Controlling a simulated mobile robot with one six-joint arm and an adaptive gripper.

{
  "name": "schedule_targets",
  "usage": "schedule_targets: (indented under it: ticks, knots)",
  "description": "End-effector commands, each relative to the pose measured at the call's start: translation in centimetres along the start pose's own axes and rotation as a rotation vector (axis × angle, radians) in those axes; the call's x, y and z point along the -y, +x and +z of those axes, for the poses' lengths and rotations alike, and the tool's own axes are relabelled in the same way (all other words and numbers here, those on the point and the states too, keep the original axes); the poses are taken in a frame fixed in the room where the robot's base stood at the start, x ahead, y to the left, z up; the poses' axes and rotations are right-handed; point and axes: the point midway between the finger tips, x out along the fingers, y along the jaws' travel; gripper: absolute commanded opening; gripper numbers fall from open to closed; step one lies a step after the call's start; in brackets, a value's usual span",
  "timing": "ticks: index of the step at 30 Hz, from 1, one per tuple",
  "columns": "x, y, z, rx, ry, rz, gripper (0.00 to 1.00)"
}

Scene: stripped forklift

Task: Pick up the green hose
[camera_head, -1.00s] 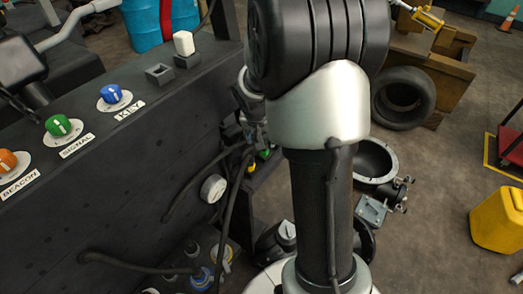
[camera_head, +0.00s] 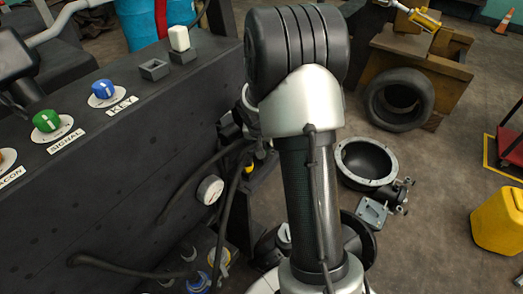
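I cannot make out a green hose now. Dark hoses hang beside the forklift's black panel; one hose (camera_head: 225,215) has a yellow fitting (camera_head: 249,168) at its upper end. Another dark hose (camera_head: 185,200) curves up along the panel, and a third hose (camera_head: 125,267) sticks out low on the left. My arm stands in the middle and hides the area behind it. My gripper (camera_head: 235,132) is partly visible left of the arm, near the hoses' upper ends. Its fingers are dark, small and overlapped by other parts, so I cannot tell its opening or whether it holds anything.
The black panel (camera_head: 110,190) with a green knob (camera_head: 46,121) and blue knob (camera_head: 103,89) fills the left. A gauge (camera_head: 210,190) sits on its side.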

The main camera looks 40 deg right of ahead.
Motion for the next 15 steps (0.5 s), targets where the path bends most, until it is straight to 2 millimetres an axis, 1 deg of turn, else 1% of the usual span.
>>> schedule_targets:
  ticks: [2,15]
  knots:
    - [0.0,-0.02,0.02,0.0,0.0,0.0,0.45]
    - [0.0,-0.02,0.05,0.001,0.0,0.0,0.16]
